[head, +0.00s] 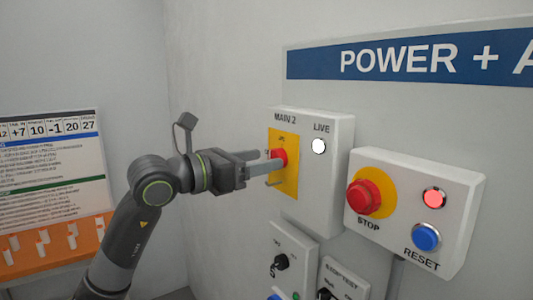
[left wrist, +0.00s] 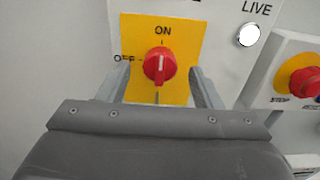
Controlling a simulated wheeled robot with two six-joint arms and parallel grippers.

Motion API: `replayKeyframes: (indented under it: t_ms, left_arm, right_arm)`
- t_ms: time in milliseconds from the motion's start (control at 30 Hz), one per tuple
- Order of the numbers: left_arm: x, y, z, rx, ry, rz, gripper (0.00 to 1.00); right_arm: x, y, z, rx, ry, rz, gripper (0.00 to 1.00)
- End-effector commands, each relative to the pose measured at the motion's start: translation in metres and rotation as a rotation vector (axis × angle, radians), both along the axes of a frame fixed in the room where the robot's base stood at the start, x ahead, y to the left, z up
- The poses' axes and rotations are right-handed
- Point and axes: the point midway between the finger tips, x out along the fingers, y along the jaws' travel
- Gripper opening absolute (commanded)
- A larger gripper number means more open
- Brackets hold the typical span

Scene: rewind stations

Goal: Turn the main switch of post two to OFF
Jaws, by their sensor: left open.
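The MAIN 2 box (head: 322,190) is white with a yellow plate (head: 290,185) and a red rotary switch (head: 279,155). In the left wrist view the red switch (left wrist: 160,66) sits on the yellow plate (left wrist: 180,32), its white mark upright toward ON; OFF is at its left. The white LIVE lamp (head: 319,146) is beside the plate. My left gripper (head: 268,174) is open at the switch, its fingers on either side of the knob in the left wrist view (left wrist: 160,88). I cannot tell whether they touch it. My right gripper is not in view.
To the right is a box with a red STOP button (head: 363,197), a lit red lamp (head: 434,198) and a blue RESET button (head: 426,236). An orange rack (head: 50,245) stands at the left.

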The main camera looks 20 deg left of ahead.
Motion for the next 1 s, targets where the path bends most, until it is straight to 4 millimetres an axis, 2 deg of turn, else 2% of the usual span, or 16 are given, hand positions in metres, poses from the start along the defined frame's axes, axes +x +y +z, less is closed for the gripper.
replayKeyframes:
  t_ms: [233,633,933,1000]
  left_arm:
    - [0.014,-0.012,0.001,0.000,0.001,-0.001,0.59]
    - [0.017,-0.013,0.000,0.001,0.000,0.000,0.58]
    - [0.017,-0.013,0.000,0.001,0.000,0.000,0.18]
    - [0.017,-0.013,0.000,0.001,0.000,0.000,0.14]
  right_arm:
    - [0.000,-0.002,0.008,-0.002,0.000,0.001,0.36]
    - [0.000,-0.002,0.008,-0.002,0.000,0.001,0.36]
    - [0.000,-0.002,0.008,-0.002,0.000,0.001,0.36]
    - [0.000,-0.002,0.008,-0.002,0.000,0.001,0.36]
